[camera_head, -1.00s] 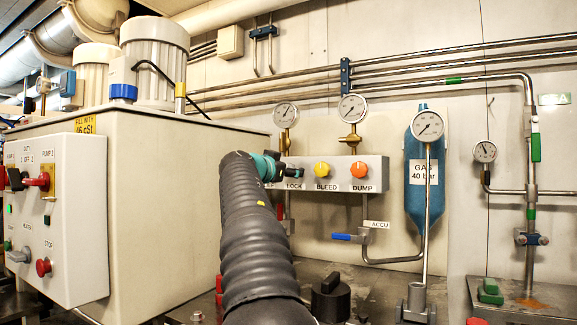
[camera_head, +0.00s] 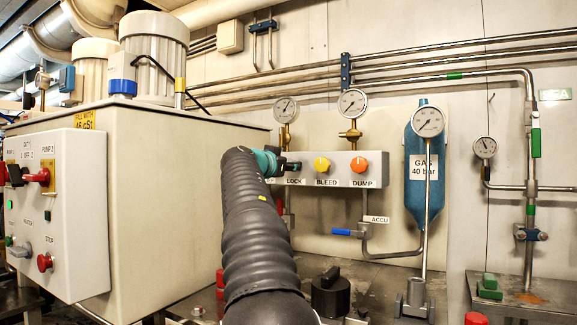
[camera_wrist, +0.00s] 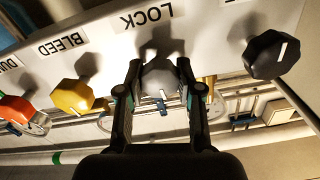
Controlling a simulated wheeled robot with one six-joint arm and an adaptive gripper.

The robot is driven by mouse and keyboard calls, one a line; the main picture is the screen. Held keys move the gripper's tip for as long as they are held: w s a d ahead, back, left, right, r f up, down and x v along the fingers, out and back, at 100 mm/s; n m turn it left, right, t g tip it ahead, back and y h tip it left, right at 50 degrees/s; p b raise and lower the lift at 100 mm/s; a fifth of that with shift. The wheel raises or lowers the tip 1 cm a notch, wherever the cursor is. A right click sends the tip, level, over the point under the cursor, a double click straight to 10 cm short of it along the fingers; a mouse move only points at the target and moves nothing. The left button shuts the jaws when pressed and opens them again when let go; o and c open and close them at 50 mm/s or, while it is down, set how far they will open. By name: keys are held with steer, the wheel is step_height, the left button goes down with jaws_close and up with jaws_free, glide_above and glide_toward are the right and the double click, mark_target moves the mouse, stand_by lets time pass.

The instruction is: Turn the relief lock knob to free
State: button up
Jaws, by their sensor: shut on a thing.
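The relief lock knob (camera_wrist: 158,80) is a grey faceted knob under the LOCK label in the wrist view, where the lettering is upside down. A short white mark shows on its face. My gripper (camera_wrist: 158,68) is shut on this knob, one finger on each side. In the head view my gripper (camera_head: 286,165) is at the left part of the pale valve panel (camera_head: 375,182), above the LOCK label. I cannot read any FREE mark.
On the panel, a yellow BLEED knob (camera_head: 322,165) and an orange DUMP knob (camera_head: 358,165) sit to the right. A black knob (camera_wrist: 270,55) is on the lock knob's other side. Gauges (camera_head: 352,103) stand above. A control cabinet (camera_head: 60,215) and tank fill the left.

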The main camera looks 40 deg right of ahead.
steer(key=n, duration=0.4)
steer(key=n+p, duration=0.1)
steer(key=n, duration=0.4)
steer(key=n+p, duration=0.1)
steer(key=n, duration=0.3)
steer(key=shift+w+n+p, duration=0.1)
steer(key=shift+n+p, duration=0.2)
steer(key=shift+n, duration=1.8)
steer(key=o, duration=1.2)
steer(key=shift+c, duration=0.2)
